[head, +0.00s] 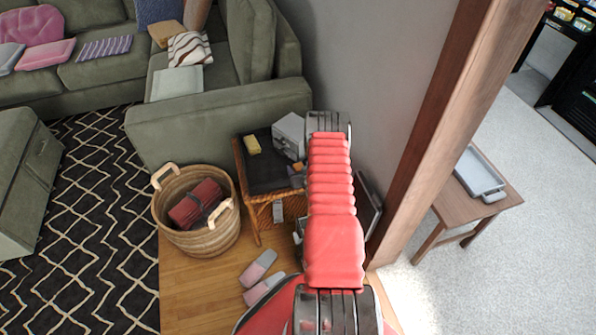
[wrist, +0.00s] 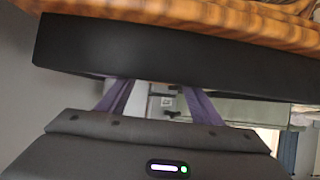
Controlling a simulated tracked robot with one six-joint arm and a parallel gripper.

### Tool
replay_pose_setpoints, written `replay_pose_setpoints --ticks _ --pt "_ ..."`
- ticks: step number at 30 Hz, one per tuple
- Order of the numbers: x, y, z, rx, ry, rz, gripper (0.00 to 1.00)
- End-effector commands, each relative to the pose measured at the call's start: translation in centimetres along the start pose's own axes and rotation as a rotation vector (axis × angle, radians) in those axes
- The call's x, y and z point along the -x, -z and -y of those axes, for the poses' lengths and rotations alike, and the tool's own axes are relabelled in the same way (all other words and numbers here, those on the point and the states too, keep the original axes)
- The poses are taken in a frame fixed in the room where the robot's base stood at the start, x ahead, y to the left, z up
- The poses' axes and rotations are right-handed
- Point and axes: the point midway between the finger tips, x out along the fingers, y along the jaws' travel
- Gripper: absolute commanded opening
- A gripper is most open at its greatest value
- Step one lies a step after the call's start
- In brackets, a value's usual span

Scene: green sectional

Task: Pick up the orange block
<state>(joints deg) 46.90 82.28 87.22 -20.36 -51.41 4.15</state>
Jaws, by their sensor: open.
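A small orange-brown thing (head: 298,180), which may be the orange block, sits at the right side of the side table's dark top in the head view. My arm partly covers it, and its shape is hard to tell. A yellow block (head: 252,144) lies farther back on the same top. No orange block shows in the wrist view.
The wicker side table (head: 262,196) also holds a grey box (head: 289,134). A basket (head: 212,240) with a dark red bundle stands to its left. Pink-grey slippers (head: 258,268) lie on the wood floor. A wooden post (head: 430,120) rises at right.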

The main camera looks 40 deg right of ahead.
Motion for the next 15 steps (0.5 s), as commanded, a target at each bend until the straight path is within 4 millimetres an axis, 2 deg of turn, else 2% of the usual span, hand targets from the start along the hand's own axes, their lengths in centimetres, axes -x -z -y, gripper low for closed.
replay_pose_setpoints --ticks 3,15 --pt "0.01 0.01 0.0 0.0 0.0 0.0 0.6" --pt "0.01 0.01 0.01 0.0 0.0 0.0 0.31"
